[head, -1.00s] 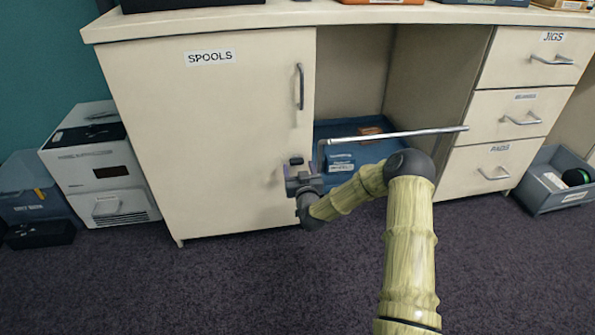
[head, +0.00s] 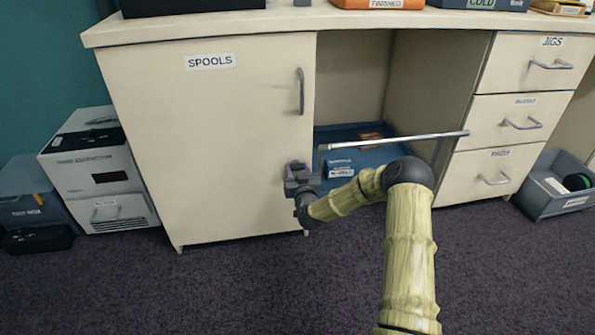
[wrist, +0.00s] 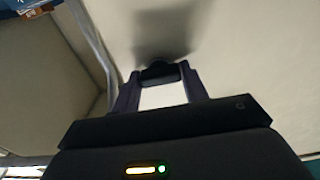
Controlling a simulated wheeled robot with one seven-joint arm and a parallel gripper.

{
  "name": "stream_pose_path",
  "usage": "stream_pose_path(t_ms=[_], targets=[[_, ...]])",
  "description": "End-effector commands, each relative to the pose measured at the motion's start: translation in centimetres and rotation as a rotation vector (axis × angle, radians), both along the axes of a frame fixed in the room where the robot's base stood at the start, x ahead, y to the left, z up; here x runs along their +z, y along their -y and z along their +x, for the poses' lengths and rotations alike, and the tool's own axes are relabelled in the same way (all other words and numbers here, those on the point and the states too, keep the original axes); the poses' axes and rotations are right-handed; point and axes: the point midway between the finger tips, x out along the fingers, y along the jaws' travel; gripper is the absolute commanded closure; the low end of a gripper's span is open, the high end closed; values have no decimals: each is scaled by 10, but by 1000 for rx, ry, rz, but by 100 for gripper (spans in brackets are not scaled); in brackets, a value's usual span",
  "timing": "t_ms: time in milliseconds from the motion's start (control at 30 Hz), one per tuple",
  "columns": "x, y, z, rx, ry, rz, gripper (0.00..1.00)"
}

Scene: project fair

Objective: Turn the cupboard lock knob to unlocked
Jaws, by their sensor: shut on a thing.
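The cupboard door labelled SPOOLS (head: 210,130) is closed, with a vertical bar handle (head: 300,90) near its upper right edge. My gripper (head: 296,168) is at the lower right part of this door, below the handle. In the wrist view my gripper (wrist: 160,82) has its two fingers on either side of a small dark knob (wrist: 158,70) on the door face and is shut on it. In the head view the gripper hides the knob. I cannot read any lock marking, so which way the knob is set cannot be told.
An open bay right of the door holds a blue bin (head: 350,135), with a metal rail (head: 400,139) across its front. Drawers (head: 520,120) stand further right, and a grey crate (head: 560,190) is on the floor. A white box (head: 100,165) stands left. The carpet in front is clear.

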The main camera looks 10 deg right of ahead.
Motion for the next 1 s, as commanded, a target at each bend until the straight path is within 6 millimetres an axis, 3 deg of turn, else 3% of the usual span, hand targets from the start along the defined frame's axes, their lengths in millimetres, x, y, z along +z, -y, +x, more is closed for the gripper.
stream_pose_path(t_ms=[367,1000], targets=[[1,0,0,0,-2,148,79],[1,1,0,-2,-2,723,79]])
